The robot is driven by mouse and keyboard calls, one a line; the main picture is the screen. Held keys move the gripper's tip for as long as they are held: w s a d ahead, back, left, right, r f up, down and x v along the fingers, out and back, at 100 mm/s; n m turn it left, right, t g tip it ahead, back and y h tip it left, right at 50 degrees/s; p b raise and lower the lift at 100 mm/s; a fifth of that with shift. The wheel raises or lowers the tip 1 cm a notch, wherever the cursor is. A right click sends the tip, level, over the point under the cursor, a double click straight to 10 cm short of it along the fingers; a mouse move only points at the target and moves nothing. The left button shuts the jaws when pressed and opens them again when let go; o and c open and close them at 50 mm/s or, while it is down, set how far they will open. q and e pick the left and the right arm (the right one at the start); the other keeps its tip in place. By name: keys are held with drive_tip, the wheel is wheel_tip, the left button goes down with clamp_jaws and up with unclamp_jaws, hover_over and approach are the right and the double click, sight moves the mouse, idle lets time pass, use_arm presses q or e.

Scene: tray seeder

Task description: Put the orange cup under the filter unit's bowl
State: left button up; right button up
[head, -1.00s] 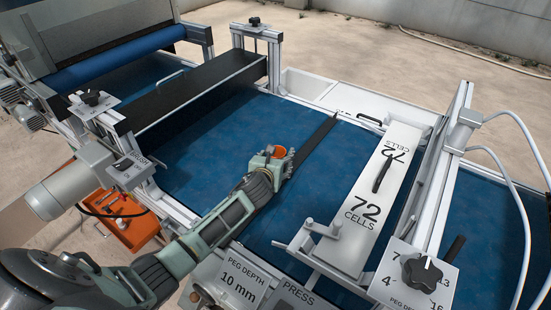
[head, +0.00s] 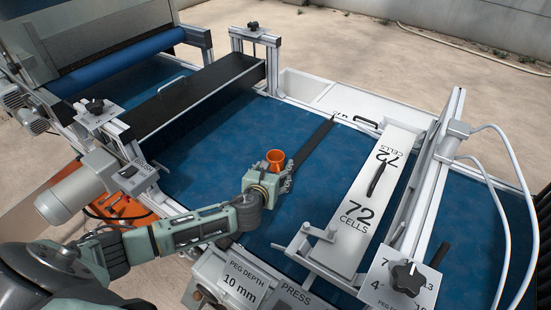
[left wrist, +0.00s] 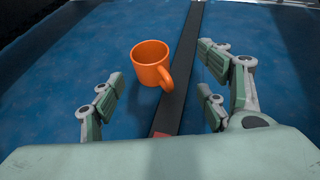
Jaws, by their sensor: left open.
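The orange cup (head: 275,158) stands upright on the blue belt (head: 215,165), just in front of my left gripper (head: 274,175). In the left wrist view the cup (left wrist: 150,60) shows its open rim, and its handle points right and toward me, over the edge of a dark strip (left wrist: 187,70). My left gripper (left wrist: 162,78) is open and empty, its fingers spread to either side of the cup's line, with the cup beyond them. I cannot make out the filter unit or its bowl in these views. My right gripper is not in view.
A white plate marked "72 CELLS" (head: 358,213) lies across the belt to the right. A black crossbar (head: 195,88) spans it at the back left. An orange drawer (head: 118,212) with tools is at the lower left. The middle of the belt is mostly clear.

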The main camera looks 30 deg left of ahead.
sight(273, 163)
use_arm(q)
drive_tip(key=shift+s+a+p, duration=0.2)
drive_tip(key=shift+a+p, duration=0.15)
drive_tip(key=shift+a, duration=0.5)
drive_tip(key=shift+x, duration=0.8)
drive_tip(key=shift+f+x, duration=0.2)
drive_tip(key=shift+x, duration=1.35)
drive_tip(key=shift+f+x, duration=0.2)
drive_tip(key=shift+x, duration=1.35)
drive_tip(key=shift+s+d, duration=0.15)
drive_tip(key=shift+s, duration=0.05)
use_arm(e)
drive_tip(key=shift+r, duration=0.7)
use_arm(q)
drive_tip(key=c, duration=1.3)
drive_tip(key=shift+r, duration=0.15)
drive_tip(key=shift+c, duration=0.2)
